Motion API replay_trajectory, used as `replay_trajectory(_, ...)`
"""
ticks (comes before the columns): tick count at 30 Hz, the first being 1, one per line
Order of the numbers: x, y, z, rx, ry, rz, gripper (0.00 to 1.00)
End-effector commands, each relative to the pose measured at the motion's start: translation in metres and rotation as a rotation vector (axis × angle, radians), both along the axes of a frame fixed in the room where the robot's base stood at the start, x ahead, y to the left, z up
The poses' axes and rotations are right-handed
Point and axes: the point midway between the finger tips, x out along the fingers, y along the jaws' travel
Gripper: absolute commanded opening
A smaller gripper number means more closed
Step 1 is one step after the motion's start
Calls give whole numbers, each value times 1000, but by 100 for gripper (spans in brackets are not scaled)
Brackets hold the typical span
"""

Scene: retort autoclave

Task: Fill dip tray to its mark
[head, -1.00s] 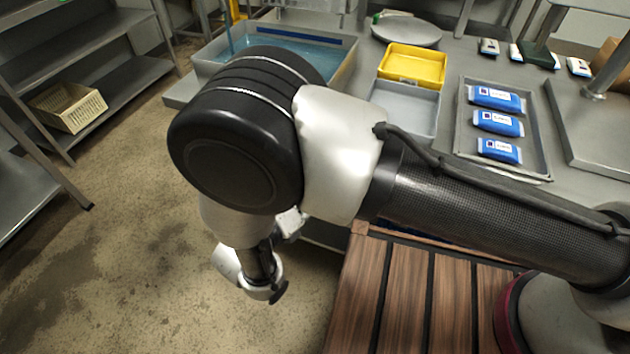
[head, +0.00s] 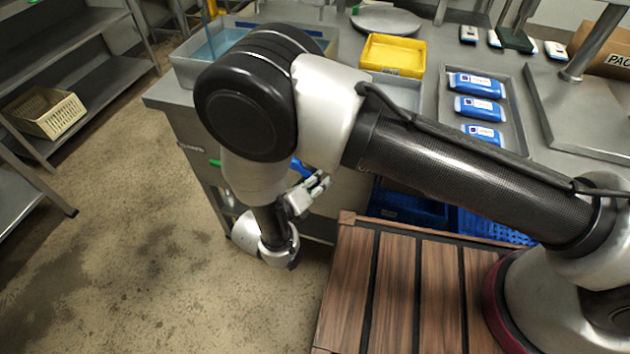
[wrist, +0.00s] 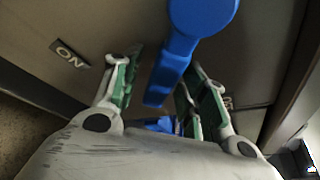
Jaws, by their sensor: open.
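A large grey basin (head: 190,70) holding blue liquid stands on the counter at the upper left of the head view, partly behind my arm. A fill mark cannot be made out, and I cannot tell whether it is the dip tray. A blue lever (wrist: 172,70) with a round end shows in the wrist view; part of it also shows below the counter in the head view (head: 301,167). My gripper (wrist: 160,80) is open, its green-padded fingers on either side of the lever's narrow part. In the head view my gripper (head: 314,190) is low before the counter front. Contact cannot be told.
A dark label (wrist: 70,54) with letters is on the panel beside the lever. A yellow tray (head: 394,54) and a grey tray with blue packs (head: 516,130) are on the counter. Blue crates (head: 410,207) stand underneath. Open floor lies left.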

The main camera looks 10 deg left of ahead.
Motion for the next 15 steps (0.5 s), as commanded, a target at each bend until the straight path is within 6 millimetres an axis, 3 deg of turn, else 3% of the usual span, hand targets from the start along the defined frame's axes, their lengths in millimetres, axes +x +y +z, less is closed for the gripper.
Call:
replay_trajectory(1, 0, 0, 0, 0, 0, 0, 37)
replay_trajectory(7, 0, 0, 0, 0, 0, 0, 1)
replay_trajectory(15, 0, 0, 0, -5, 0, 0, 0)
